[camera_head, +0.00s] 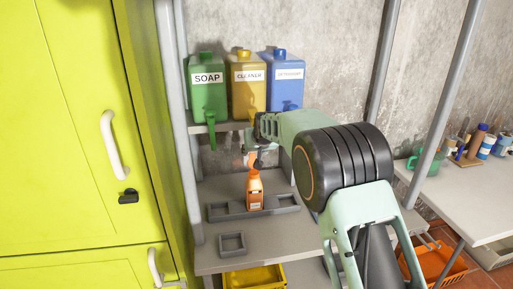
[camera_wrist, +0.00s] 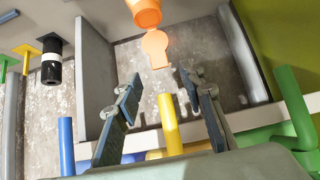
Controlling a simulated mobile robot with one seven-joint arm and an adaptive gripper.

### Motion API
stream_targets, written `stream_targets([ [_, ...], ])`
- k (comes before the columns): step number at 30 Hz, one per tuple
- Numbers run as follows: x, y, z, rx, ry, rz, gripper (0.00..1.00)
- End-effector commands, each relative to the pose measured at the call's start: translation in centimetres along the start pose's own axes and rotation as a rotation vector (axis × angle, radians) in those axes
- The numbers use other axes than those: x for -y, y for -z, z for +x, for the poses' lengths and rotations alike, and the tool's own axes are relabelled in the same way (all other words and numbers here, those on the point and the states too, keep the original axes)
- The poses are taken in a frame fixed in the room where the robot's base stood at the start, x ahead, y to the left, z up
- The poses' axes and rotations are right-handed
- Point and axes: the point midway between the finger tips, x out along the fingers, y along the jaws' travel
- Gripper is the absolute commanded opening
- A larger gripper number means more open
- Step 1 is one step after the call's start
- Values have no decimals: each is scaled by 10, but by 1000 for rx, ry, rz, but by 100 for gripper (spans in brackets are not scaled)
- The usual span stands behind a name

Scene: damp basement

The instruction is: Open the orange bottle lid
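The orange bottle (camera_head: 255,193) stands upright on the lower shelf, in a grey tray (camera_head: 228,209). Its orange lid (camera_head: 251,160) shows raised above the bottle's top, apparently swung open. In the wrist view the bottle (camera_wrist: 146,11) is at the top edge, and the rounded lid (camera_wrist: 155,45) sticks out from it. My gripper (camera_head: 250,150) is just above the bottle, near the lid. In the wrist view its two fingers (camera_wrist: 160,80) are spread apart with nothing held between them. The lid lies beyond the fingertips; whether either finger touches it is unclear.
Green soap (camera_head: 208,95), yellow cleaner (camera_head: 247,95) and blue detergent (camera_head: 285,85) containers stand on the upper shelf close to my gripper. A small square grey tray (camera_head: 232,244) is at the front. A yellow-green cabinet (camera_head: 70,130) borders the left; a yellow bin (camera_head: 252,278) sits below.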

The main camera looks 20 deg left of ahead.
Motion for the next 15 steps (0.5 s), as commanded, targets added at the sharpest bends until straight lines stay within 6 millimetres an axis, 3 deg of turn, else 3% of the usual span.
stream_targets([
  [6, 0, 1, -32, -2, 0, -1, 36],
  [15, 0, 0, -49, -1, 0, 0, 36],
])
